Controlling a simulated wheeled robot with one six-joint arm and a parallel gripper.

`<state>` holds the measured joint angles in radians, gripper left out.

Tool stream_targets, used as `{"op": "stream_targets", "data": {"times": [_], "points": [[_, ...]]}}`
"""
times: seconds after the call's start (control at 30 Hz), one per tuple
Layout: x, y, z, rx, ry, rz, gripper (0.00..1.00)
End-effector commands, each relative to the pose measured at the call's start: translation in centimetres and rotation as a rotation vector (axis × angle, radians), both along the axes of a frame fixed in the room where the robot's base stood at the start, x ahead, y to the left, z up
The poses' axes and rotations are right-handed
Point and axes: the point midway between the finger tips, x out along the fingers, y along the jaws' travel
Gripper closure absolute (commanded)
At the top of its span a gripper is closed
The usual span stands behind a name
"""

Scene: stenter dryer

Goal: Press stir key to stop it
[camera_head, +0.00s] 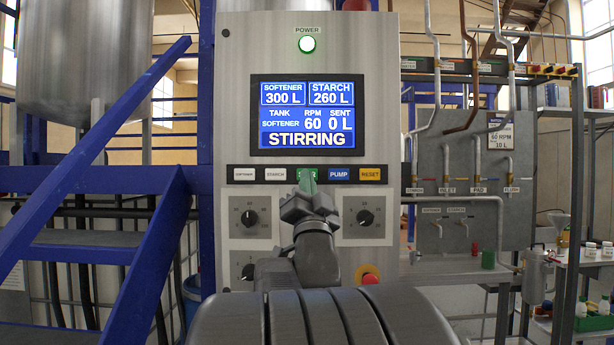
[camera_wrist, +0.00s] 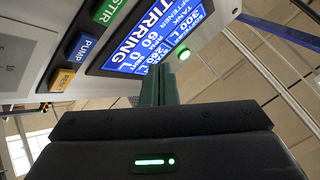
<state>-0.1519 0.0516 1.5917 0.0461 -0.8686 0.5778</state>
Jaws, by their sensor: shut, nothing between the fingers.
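The green STIR key (camera_wrist: 109,11) shows at the top left edge of the wrist view. In the wrist view the fingertips (camera_wrist: 158,84) appear in front of the display's edge, to the right of the key. I cannot tell whether they touch anything. The display (camera_head: 306,115) reads STIRRING, tank SOFTENER, RPM 60, sent 0 L.
The key row also has SOFTENER (camera_head: 244,174), STARCH (camera_head: 275,174), PUMP (camera_head: 339,174) and RESET (camera_head: 370,174). Knobs (camera_head: 365,217) and a red button (camera_head: 369,275) sit below. The power lamp (camera_head: 307,44) glows green. Blue stairs (camera_head: 90,185) stand left, shelves right.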

Motion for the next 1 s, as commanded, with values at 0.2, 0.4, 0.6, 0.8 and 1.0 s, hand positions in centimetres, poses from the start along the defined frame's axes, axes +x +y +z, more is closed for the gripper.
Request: {"op": "stream_targets", "data": {"times": [0.2,0.4,0.6,0.8,1.0], "points": [[1.3,0.0,0.3,-0.001,0.001,-0.001,1.0],[4.1,0.0,0.4,-0.001,0.004,0.0,1.0],[6.7,0.0,-0.1,-0.001,0.001,-0.001,1.0],[8.3,0.0,-0.1,0.0,-0.001,-0.001,1.0],[8.8,0.0,0.0,0.0,0.0,0.0,1.0]]}}
